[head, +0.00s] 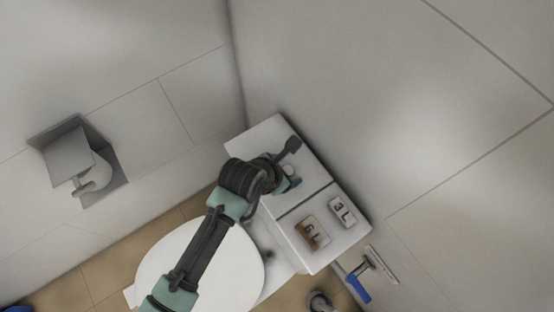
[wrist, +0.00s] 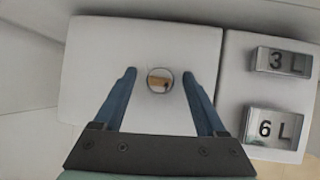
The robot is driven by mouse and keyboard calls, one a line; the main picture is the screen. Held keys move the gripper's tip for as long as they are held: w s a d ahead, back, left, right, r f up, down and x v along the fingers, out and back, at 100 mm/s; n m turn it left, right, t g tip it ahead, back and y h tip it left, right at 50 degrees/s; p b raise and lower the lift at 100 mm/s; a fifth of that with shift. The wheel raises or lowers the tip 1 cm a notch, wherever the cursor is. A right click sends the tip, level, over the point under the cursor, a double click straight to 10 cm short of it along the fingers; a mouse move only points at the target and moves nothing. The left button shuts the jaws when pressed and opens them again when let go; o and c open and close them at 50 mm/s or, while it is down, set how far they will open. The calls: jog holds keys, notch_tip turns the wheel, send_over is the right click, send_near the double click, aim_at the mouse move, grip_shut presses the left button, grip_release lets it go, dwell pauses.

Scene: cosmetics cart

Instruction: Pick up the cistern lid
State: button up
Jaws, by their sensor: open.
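The cistern lid (head: 258,136) is a flat white panel on top of the cistern behind the toilet. In the wrist view the lid (wrist: 100,50) fills the middle, with a small round shiny knob (wrist: 160,80) on it. My gripper (head: 289,166) is over the lid in the head view and hides part of it. In the wrist view my gripper (wrist: 159,73) is open, its two blue fingers on either side of the knob and apart from it. How high the fingertips are above the lid is hard to tell.
Beside the lid, past a dark seam, is a panel with two flush buttons, 3 L (wrist: 284,62) and 6 L (wrist: 273,129). Walls stand close behind and left. A toilet seat (head: 160,255), paper holder (head: 75,160) and blue-handled squeegee (head: 360,282) are around.

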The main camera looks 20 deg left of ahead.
jog(key=shift+c, duration=0.3)
grip_shut()
jog(key=shift+a, duration=0.1)
dwell(0.9)
jog(key=shift+w+r, duration=0.1)
jog(key=shift+r, duration=0.05)
